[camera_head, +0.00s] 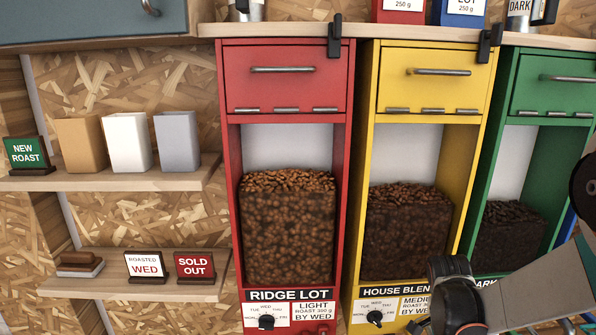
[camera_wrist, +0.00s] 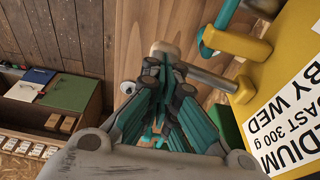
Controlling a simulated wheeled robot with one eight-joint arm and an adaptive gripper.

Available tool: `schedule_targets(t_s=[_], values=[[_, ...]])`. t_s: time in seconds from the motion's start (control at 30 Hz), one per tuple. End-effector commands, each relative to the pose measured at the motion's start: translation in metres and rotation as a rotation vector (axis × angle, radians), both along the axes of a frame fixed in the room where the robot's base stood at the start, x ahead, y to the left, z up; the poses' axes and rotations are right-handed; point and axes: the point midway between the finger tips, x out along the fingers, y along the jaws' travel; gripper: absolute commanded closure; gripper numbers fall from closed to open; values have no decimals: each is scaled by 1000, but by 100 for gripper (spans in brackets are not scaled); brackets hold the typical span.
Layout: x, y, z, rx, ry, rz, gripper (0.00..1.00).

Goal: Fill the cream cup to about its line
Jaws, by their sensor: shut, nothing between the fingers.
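Three plain cup-like containers stand in a row on the upper left shelf in the head view: a tan one (camera_head: 80,145), an off-white one (camera_head: 127,143) that best fits the cream cup, and a grey one (camera_head: 177,141). No fill line or contents can be made out. My gripper (camera_wrist: 168,68) is shut and empty in the wrist view. In the head view only part of my arm shows at lower right; the fingertips are hidden.
Red (camera_head: 232,215), yellow (camera_head: 365,215) and green (camera_head: 470,240) bean dispensers stand side by side, each holding beans behind a clear front. A dial (camera_head: 375,317) is on the yellow one. Signs and a brown block (camera_head: 80,262) sit on the shelves. A green-topped box (camera_wrist: 70,92) is at left in the wrist view.

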Motion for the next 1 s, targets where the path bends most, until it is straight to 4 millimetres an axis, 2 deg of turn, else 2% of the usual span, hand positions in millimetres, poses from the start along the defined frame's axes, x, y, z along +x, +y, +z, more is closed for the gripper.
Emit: schedule_targets(t_s=[0.17, 0.8, 1.0], values=[[0, 0, 9, 0, 0, 0, 100], [0, 0, 79, 0, 0, 0, 100], [0, 0, 86, 0, 0, 0, 100]])
